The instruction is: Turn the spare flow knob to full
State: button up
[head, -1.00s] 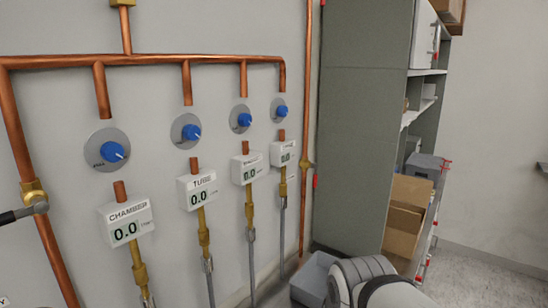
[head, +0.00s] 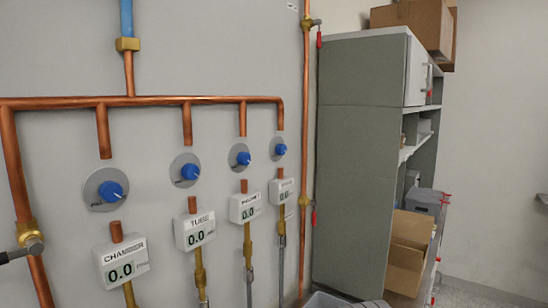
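Several blue flow knobs on round grey plates are on the wall, each above a white meter box. The left knob (head: 110,191) is over the box marked CHAMBER (head: 120,262), and the second knob (head: 190,172) is over TUBE (head: 195,229). The third knob (head: 243,158) is over a box (head: 245,207) whose label is too small to read surely. The far right knob (head: 281,149) is over a box (head: 281,191) whose label I cannot read. I cannot tell from the lettering which is the spare. My gripper is not in view.
Copper pipes (head: 180,100) link the knobs, and a vertical copper pipe (head: 305,120) runs right of them. A tall grey cabinet (head: 360,160) stands beside it, with open shelves and cardboard boxes (head: 405,250). A grey bin (head: 325,300) shows at the bottom edge.

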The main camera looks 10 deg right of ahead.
aim_at(282, 149)
jog(key=k, duration=1.25)
jog(key=z, duration=0.9)
jog(key=i, duration=2.2)
jog(key=u, duration=0.7)
jog(key=k, duration=0.8)
jog(key=u, duration=0.15)
jog(key=i, duration=0.9)
jog(key=z, duration=0.1)
